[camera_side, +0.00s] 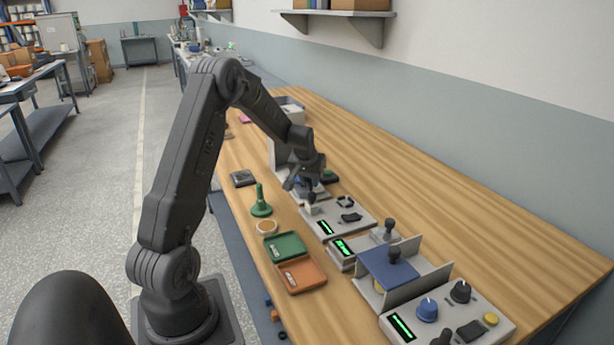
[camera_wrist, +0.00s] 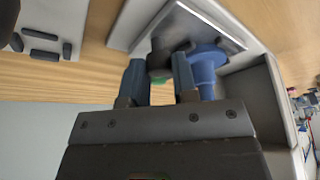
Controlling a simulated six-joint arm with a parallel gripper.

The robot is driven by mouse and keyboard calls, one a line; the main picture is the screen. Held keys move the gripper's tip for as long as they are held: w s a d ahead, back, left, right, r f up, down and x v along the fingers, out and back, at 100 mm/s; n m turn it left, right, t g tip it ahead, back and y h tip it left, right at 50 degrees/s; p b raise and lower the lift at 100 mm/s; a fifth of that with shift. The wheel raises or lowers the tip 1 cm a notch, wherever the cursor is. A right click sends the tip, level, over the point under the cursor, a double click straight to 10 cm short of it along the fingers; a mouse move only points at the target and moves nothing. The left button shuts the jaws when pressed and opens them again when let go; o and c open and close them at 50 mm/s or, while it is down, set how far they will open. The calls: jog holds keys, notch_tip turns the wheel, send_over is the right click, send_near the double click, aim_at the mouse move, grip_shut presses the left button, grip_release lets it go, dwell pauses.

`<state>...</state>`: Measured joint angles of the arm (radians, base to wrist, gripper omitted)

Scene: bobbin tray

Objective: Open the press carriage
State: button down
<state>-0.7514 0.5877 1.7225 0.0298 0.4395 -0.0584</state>
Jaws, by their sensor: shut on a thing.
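My gripper (camera_side: 302,187) reaches down to a grey press-like unit (camera_side: 281,154) near the middle of the bench, partly hidden by my arm in the side view. In the wrist view my gripper (camera_wrist: 160,78) has its blue-grey fingers closed around a small dark grip (camera_wrist: 158,62). Beside the right finger is a blue rounded post (camera_wrist: 207,65). A shiny metal plate (camera_wrist: 215,22) lies just beyond, within a grey housing (camera_wrist: 252,95). Whether this plate is the press carriage, and how far it is open, I cannot tell.
Grey control boxes (camera_side: 340,215) with green displays stand to the right, beside a blue plate with a dark knob (camera_side: 388,266). A green bell-shaped piece (camera_side: 261,203), green tray (camera_side: 286,246) and orange tray (camera_side: 302,274) sit near the front edge. The wall side is clear.

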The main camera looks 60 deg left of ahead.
jog(key=c, duration=0.9)
grip_release()
jog(key=v, duration=1.3)
jog(key=shift+r, duration=0.4)
jog(key=shift+s+d, duration=0.1)
